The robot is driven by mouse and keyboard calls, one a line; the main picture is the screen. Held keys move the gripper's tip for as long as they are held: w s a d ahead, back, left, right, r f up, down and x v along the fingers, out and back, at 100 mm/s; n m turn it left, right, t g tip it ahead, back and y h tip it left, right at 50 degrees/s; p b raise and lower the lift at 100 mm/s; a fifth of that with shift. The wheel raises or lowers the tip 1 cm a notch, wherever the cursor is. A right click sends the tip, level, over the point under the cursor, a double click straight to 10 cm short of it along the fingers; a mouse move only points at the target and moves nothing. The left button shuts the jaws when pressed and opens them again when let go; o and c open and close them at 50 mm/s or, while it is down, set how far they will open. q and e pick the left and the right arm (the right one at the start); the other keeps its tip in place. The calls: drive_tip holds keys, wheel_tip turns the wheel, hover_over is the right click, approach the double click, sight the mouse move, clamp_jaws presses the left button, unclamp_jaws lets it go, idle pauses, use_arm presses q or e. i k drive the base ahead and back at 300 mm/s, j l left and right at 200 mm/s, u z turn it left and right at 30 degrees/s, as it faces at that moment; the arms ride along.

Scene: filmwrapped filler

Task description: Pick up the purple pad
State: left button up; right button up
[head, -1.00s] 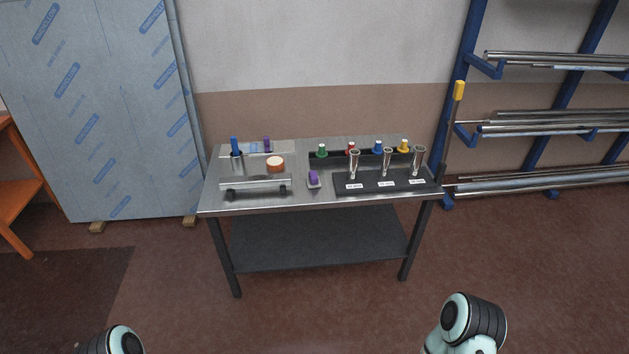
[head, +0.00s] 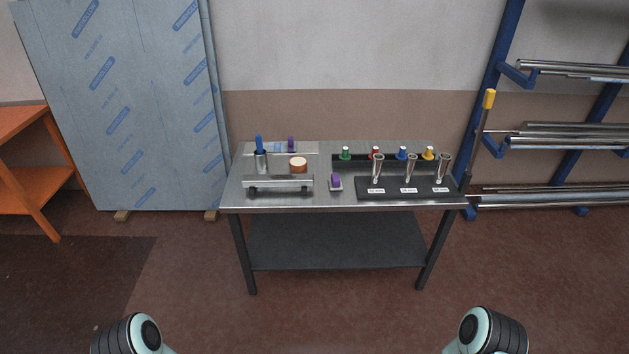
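A small purple pad (head: 335,179) sits on a small light grey holder (head: 336,188) near the front middle of the metal table (head: 290,199). A second, narrower purple item (head: 291,144) stands upright at the back left of the table; its exact kind is too small to tell. Only parts of my two arms show at the bottom edge, well short of the table. Neither gripper is in the picture.
Left of the pad are a metal bar fixture (head: 279,183), an orange-brown roll (head: 298,163) and a cup with a blue item (head: 259,145). Right is a black rack (head: 394,194) with metal funnels. Bare floor (head: 310,315) lies in front.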

sight(335, 183)
drive_tip(key=i+l+u, duration=0.55)
drive_tip(key=i+l, duration=0.15)
